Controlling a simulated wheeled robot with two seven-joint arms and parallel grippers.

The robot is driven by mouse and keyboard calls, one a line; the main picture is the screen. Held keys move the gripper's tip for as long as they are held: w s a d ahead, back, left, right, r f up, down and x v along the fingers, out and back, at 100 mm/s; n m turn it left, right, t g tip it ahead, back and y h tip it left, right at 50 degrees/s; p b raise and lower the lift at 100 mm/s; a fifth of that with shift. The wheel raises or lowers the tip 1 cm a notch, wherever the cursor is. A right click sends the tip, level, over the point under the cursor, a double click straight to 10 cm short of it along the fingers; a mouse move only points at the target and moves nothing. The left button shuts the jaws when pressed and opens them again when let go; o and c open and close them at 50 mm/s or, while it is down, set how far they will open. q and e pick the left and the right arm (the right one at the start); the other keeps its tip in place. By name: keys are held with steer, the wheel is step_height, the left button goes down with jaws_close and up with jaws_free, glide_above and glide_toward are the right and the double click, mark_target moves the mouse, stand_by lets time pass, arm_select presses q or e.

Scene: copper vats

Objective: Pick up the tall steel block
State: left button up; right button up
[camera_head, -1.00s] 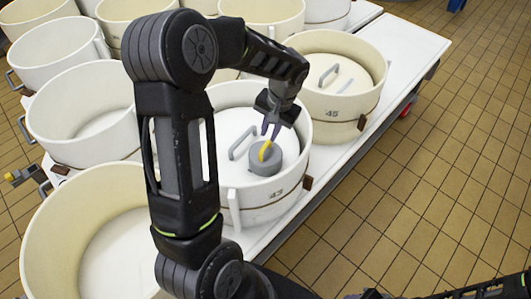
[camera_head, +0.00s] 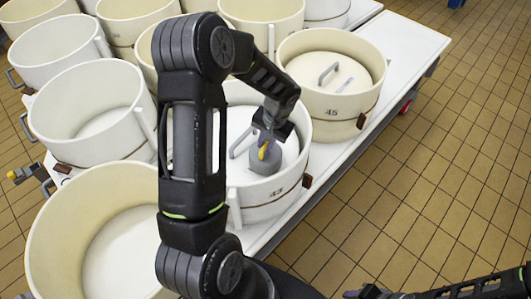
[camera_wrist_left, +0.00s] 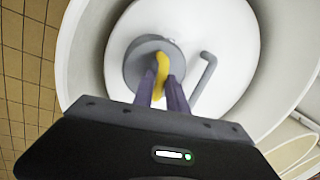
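A grey round block (camera_head: 266,188) with a yellow handle (camera_head: 263,151) on top stands on the white lid inside the vat marked 43. My left gripper (camera_head: 262,145) is low over it, its purple fingers at the yellow handle. In the left wrist view, the grey block (camera_wrist_left: 133,68) is straight ahead, and the fingers of my left gripper (camera_wrist_left: 163,82) lie on either side of the yellow handle (camera_wrist_left: 161,72). Whether they press on it cannot be told. Part of my right gripper (camera_head: 368,292) shows at the bottom edge, too cut off to judge.
The lid has a grey bar handle (camera_head: 240,142) beside the block, and the vat wall (camera_head: 268,211) surrounds both. A lidded vat marked 45 (camera_head: 332,106) stands behind right. Several open vats crowd the left. The tiled floor (camera_head: 440,160) at right is clear.

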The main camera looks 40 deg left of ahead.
arm_select(q)
steer(key=shift+a+f, duration=0.1)
steer(key=shift+f, duration=0.35)
steer(key=shift+c, duration=0.6)
jaws_close()
stand_by(0.8)
steer(key=shift+r, duration=0.1)
